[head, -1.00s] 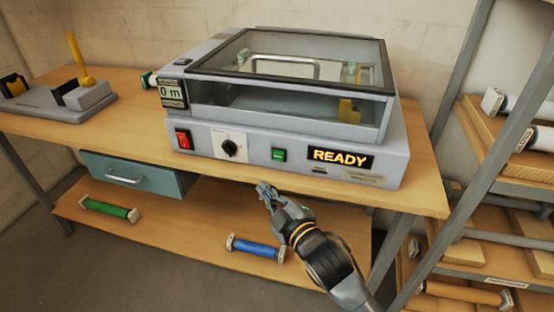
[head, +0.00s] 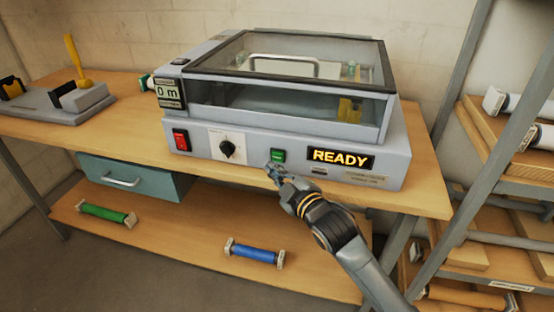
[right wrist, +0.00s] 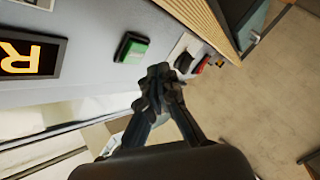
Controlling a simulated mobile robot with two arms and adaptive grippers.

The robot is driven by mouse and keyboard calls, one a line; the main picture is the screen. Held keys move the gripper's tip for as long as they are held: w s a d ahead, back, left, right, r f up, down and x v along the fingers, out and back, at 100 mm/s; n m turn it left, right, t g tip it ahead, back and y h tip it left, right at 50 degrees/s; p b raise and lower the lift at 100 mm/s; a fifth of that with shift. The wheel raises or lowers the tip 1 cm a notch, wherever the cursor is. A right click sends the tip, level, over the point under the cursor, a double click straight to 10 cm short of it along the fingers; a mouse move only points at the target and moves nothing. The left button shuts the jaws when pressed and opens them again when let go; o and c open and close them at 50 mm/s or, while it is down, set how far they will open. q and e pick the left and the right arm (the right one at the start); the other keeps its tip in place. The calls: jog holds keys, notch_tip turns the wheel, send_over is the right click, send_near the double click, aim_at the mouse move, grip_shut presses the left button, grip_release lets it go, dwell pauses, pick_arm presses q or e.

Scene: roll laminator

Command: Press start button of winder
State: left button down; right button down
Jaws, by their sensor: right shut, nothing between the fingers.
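The winder (head: 290,100) is a grey machine with a closed clear lid on the wooden bench. Its front panel has a red switch (head: 181,140), a black dial (head: 227,149), a green button (head: 278,155) and a display (head: 340,158) reading "READY". My right gripper (head: 274,170) is shut and empty, with its tips just below the green button in the head view. In the right wrist view the shut fingertips (right wrist: 160,75) are close to the green button (right wrist: 132,47); I cannot tell whether they touch the panel. My left gripper is not in view.
A counter on the winder reads "0 m" (head: 168,92). A blue drawer (head: 125,178) hangs under the bench. A green roll (head: 106,213) and a blue roll (head: 254,252) lie on the lower shelf. A rack with rolls (head: 510,180) stands at the right.

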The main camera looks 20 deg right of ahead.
jog(key=shift+w+d, duration=0.35)
jog(key=shift+w, duration=0.15)
dwell(1.0)
jog(key=shift+w+d, duration=0.25)
jog(key=shift+w, duration=0.1)
jog(key=shift+w+d+p, duration=0.25)
jog(key=shift+w+p, duration=0.1)
jog(key=shift+p, duration=0.05)
dwell(0.8)
dwell(0.4)
jog(key=shift+s+a+p, duration=0.45)
jog(key=shift+s+a, duration=0.05)
jog(key=shift+s, duration=0.2)
